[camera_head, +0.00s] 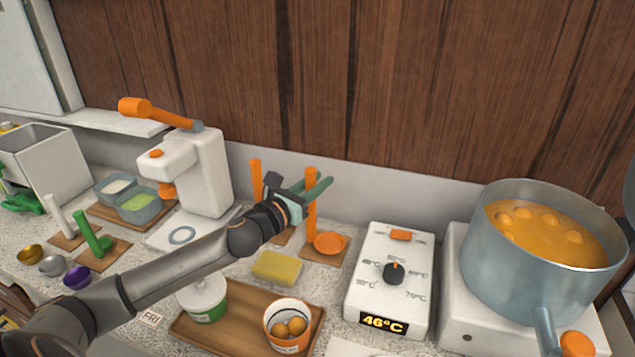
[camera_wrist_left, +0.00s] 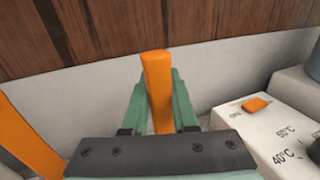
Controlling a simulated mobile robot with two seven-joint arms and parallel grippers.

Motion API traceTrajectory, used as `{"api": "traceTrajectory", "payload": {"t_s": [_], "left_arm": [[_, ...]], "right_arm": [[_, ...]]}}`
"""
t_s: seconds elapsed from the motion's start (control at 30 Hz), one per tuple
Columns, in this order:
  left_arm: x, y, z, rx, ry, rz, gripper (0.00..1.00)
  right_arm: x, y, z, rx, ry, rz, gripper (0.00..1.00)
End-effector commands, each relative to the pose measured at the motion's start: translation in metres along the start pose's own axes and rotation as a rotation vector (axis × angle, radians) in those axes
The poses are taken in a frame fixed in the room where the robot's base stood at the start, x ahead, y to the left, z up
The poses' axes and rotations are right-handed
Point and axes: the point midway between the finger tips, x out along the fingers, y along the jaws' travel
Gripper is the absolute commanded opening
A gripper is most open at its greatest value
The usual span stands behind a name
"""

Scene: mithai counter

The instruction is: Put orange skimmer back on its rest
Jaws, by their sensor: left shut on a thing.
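The orange skimmer (camera_head: 311,215) stands upright, its round orange head (camera_head: 329,243) low over a wooden rest (camera_head: 318,258). I cannot tell whether the head touches the wood. My left gripper (camera_head: 312,186) is shut on the upper part of the handle. In the left wrist view the handle (camera_wrist_left: 157,88) stands between the green fingers. A second upright orange handle (camera_head: 256,178) is just left of the gripper, and it also shows in the left wrist view (camera_wrist_left: 28,140). Its lower part is hidden behind my arm. My right gripper is out of view.
A white temperature box (camera_head: 388,290) reading 46°C stands right of the rest, with a pot (camera_head: 530,270) beyond it. A yellow sponge (camera_head: 277,268), a wooden tray (camera_head: 235,338) and a cup of brown balls (camera_head: 288,345) are in front. A wooden wall is behind.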

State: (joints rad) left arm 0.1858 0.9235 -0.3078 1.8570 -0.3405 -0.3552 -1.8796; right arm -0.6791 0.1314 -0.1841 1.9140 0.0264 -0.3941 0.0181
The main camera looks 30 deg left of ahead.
Motion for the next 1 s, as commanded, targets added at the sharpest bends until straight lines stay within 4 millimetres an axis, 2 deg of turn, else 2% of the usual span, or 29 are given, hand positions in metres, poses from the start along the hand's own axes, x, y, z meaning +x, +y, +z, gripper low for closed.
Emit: {"api": "traceTrajectory", "payload": {"t_s": [0.13,0.17,0.43,0.77,1.0], "left_arm": [[0.0,0.0,-0.003,0.0,-0.001,0.0,0.0],[0.0,0.0,-0.004,0.0,0.0,0.0,0.28],[0.0,0.0,-0.003,-0.001,0.0,0.0,0.56],[-0.001,0.0,0.002,0.0,0.0,0.0,0.56],[-0.025,0.0,-0.003,0.002,0.004,0.0,0.56]], "right_arm": [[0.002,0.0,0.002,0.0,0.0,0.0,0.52],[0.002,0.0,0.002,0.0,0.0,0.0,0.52],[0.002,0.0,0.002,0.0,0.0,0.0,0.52],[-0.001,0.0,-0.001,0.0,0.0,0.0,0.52],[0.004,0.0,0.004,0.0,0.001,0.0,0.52]]}}
